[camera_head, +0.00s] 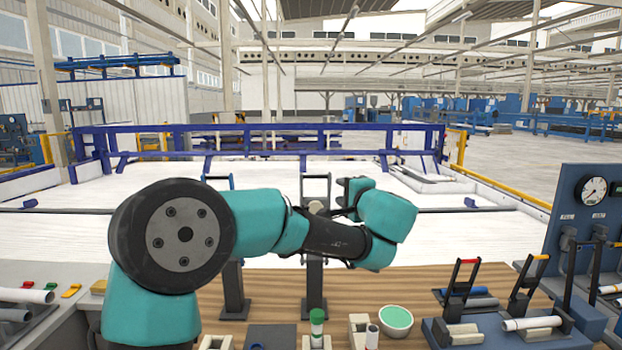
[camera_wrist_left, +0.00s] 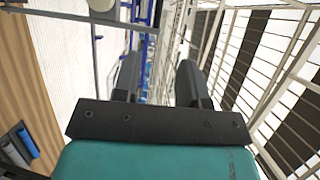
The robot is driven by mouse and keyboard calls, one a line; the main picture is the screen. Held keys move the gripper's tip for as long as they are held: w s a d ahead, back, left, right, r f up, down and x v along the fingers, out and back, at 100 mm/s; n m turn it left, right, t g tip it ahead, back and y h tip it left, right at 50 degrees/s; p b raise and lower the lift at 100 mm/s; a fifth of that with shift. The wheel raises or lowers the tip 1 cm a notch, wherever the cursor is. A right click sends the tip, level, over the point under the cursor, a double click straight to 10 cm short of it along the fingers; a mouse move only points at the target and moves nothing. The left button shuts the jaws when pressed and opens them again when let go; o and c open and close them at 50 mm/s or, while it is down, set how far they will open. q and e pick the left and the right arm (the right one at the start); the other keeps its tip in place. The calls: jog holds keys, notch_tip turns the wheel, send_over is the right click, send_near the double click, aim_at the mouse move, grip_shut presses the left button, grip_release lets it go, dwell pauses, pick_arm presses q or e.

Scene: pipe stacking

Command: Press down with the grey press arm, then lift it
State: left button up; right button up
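Two dark upright presses stand on the wooden worktop behind my left arm. One has a grey-black loop handle (camera_head: 316,177) and a dark post (camera_head: 314,290); its middle is hidden by my arm. The other has a blue handle (camera_head: 218,178) and its own post (camera_head: 234,292). My left gripper (camera_head: 347,190) is raised just right of the grey-black handle; I cannot tell whether they touch. In the left wrist view its two fingers (camera_wrist_left: 158,82) are apart with nothing between them. A grey bar with a pale round end (camera_wrist_left: 101,5) shows at that view's top left. My right gripper is not in view.
A green-capped tube (camera_head: 317,322), a bowl with green contents (camera_head: 396,318) and small holders stand at the front. Blue clamp fixtures (camera_head: 470,330) with red and yellow handles and a gauge panel (camera_head: 590,205) are at right. Pipes on stands (camera_head: 22,296) are at left.

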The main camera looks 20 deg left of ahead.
aim_at(316, 177)
pick_arm(q)
jog(key=x, duration=1.7)
jog(key=shift+w+a+f, duration=0.1)
jog(key=shift+w+f, duration=0.05)
jog(key=shift+c, duration=0.2)
grip_shut()
